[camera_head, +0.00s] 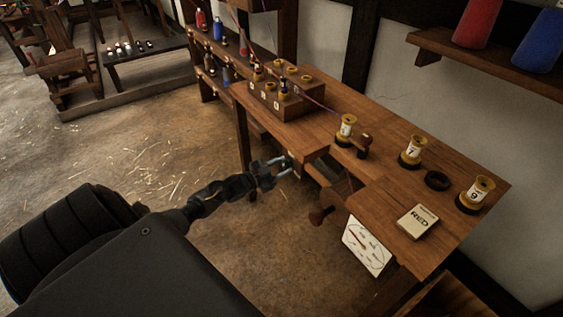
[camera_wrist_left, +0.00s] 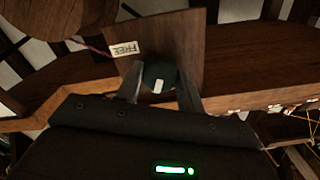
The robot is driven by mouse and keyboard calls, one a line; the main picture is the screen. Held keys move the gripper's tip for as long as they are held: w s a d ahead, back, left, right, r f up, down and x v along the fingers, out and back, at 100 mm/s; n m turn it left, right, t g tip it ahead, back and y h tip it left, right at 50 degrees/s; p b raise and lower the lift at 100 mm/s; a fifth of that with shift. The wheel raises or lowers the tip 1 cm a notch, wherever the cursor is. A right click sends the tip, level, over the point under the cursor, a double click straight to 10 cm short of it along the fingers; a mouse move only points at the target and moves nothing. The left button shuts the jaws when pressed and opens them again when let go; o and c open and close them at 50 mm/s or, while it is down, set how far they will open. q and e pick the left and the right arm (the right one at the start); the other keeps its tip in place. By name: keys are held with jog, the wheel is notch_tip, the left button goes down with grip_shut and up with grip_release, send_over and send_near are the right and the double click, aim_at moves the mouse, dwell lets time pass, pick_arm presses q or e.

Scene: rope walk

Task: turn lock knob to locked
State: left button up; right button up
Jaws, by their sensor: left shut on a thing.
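My left gripper (camera_head: 284,165) reaches the left front edge of the wooden bench (camera_head: 330,100). In the left wrist view its two fingers (camera_wrist_left: 160,88) are shut on the sides of a dark green, round lock knob (camera_wrist_left: 156,71). The knob has a white mark that lies at its lower side in that view. It sits on a wooden panel (camera_wrist_left: 185,40). A white label reading "FREE" (camera_wrist_left: 128,50) is on the panel, upper left of the knob, and shows upside down. No locked label is visible. The knob cannot be made out clearly in the head view.
Spools (camera_head: 411,151) and a "RED" card (camera_head: 417,221) stand on the bench top. A peg block (camera_head: 285,92) is near its far end. A wooden handle (camera_head: 320,215) sticks out below the bench edge.

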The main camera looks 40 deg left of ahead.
pick_arm(q)
jog(key=n, duration=0.2)
jog(key=shift+n+p, duration=0.3)
jog(key=shift+n, duration=1)
pick_arm(e)
jog(key=shift+a+r, duration=0.3)
jog(key=shift+a, duration=0.25)
jog(key=shift+a+r, duration=0.3)
jog(key=shift+a, duration=0.2)
pick_arm(q)
jog(key=shift+f, duration=0.1)
pick_arm(e)
jog(key=shift+d, duration=0.45)
pick_arm(q)
jog(key=o, duration=1)
jog(key=shift+c, duration=0.2)
jog(key=v, duration=1.1)
pick_arm(e)
jog(key=shift+w+d+f, duration=0.1)
jog(key=shift+d+f, duration=0.1)
jog(key=shift+d, duration=0.25)
